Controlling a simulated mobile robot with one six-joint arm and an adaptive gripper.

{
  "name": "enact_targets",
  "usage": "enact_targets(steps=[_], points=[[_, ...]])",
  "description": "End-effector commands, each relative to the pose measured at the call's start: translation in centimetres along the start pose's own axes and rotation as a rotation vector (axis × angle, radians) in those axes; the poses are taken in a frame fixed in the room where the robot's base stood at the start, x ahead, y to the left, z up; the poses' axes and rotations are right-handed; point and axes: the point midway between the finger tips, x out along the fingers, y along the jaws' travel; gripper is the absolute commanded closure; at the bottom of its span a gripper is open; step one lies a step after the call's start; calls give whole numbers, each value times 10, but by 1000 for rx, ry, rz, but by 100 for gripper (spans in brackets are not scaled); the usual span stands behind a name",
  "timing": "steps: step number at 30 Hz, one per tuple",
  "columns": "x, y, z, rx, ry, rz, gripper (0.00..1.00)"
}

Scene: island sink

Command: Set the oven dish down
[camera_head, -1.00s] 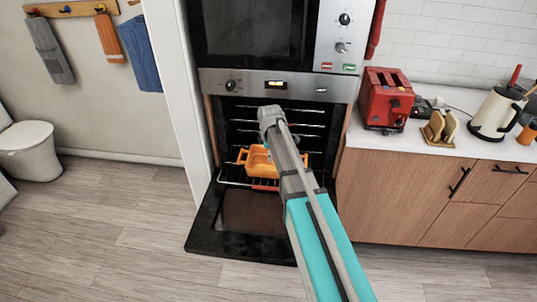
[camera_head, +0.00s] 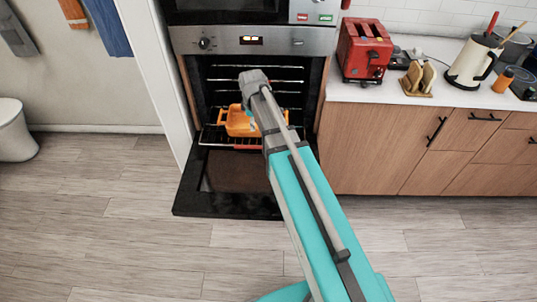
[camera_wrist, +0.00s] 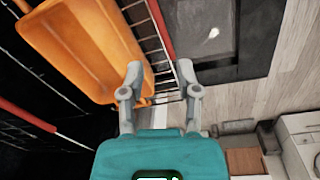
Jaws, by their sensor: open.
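The orange oven dish (camera_head: 238,123) rests on a wire rack with a red front bar inside the open oven (camera_head: 262,42). My arm hides its right part in the head view. In the wrist view the dish (camera_wrist: 85,45) fills the upper left, with the rack (camera_wrist: 150,28) beside and under it. My gripper (camera_wrist: 160,72) is open and empty. Its fingers are beside the dish's edge, with rack wires behind them; whether a finger touches the dish I cannot tell. In the head view the fingertips are hidden behind my wrist.
The oven door (camera_head: 235,172) is folded down flat, low over the wooden floor. A counter at right holds a red toaster (camera_head: 364,48), a toast rack (camera_head: 419,78) and a kettle (camera_head: 474,62). The floor in front of the door is clear.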

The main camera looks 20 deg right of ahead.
Motion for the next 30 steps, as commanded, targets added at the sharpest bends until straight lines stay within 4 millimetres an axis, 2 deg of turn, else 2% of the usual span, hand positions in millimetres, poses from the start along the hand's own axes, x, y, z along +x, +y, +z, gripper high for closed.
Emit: enact_targets(steps=[1, 3, 12, 15, 21, 30], points=[[-2, -17, 14, 67, -2, -6, 57], [-3, -34, 27, 177, -6, -15, 57], [-9, -105, 82, 656, -33, -44, 57], [-10, -122, 95, 784, -42, -49, 57], [-12, -140, 109, 931, -54, -55, 57], [-12, -142, 110, 955, -56, -56, 57]])
